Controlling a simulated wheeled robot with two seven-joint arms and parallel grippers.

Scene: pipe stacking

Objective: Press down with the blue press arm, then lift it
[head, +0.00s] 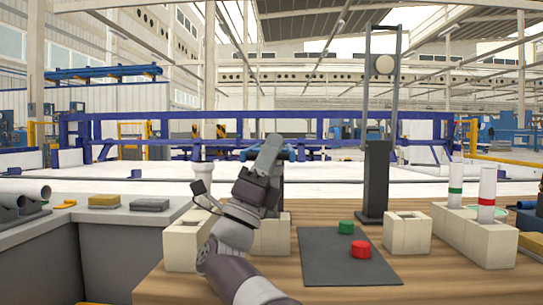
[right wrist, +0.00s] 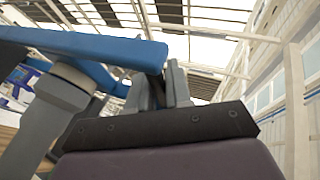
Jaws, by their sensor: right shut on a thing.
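The blue press arm (head: 289,153) shows in the head view as a short blue bar behind and beside my right gripper (head: 270,152). My gripper hides its middle. In the right wrist view the blue press arm (right wrist: 85,45) runs in from the left edge and ends by the fingers of my right gripper (right wrist: 163,85). The gripper is shut on the press arm, near that end. A grey post (right wrist: 55,110) stands under the blue bar in that view. My left gripper is not in view.
A dark mat (head: 330,265) holds a green piece (head: 346,227) and a red piece (head: 361,249). A tall dark stand (head: 376,180) is behind it. Pale blocks (head: 407,233) stand right, with a green-banded pipe (head: 455,186) and a red-banded pipe (head: 487,190). Grey pipes (head: 35,191) lie far left.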

